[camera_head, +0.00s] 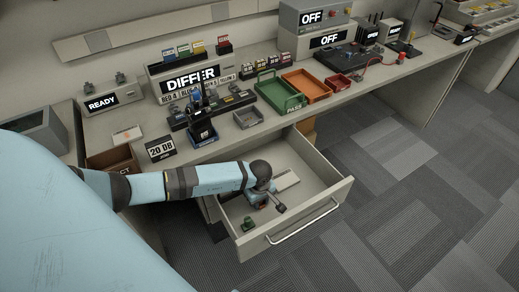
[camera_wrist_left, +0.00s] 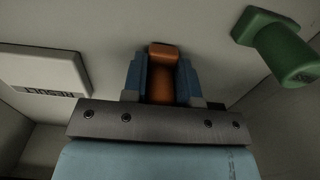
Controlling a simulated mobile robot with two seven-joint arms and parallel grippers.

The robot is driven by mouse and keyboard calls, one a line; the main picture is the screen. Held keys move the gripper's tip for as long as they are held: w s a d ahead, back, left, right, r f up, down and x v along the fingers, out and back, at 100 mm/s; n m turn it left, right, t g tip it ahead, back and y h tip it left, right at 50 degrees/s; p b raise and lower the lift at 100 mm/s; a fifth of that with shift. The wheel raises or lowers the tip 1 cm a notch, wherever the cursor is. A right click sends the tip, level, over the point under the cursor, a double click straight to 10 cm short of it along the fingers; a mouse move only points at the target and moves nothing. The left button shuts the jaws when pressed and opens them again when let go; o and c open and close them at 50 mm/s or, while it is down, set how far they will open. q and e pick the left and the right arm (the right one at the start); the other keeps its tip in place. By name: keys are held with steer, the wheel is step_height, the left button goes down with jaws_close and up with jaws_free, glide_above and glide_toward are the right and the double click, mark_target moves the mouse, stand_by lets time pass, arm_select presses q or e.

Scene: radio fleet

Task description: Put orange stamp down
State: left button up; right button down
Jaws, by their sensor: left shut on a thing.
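The orange stamp (camera_wrist_left: 161,84) shows in the left wrist view, upright in the picture between the two blue fingers of my left gripper (camera_wrist_left: 162,77). The fingers are shut on it from both sides. In the head view my left gripper (camera_head: 258,200) is low inside the open drawer (camera_head: 309,217), and the arm hides most of the stamp there. I cannot tell whether the stamp touches the drawer floor. My right gripper is in neither view.
A green stamp (camera_head: 249,225) lies in the drawer's front left part, near the gripper. A pale block labelled RESULT (camera_wrist_left: 42,80) is on the gripper's other side. The drawer's right part is bare. Trays, including a green one (camera_head: 282,94), stand on the bench above.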

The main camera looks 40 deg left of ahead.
arm_select(q)
steer(key=shift+f, duration=0.2)
steer(key=o, duration=0.8)
steer(key=shift+c, duration=0.2)
steer(key=shift+r, duration=0.55)
step_height(320, 180, up, 11)
steer(key=shift+r, duration=0.15)
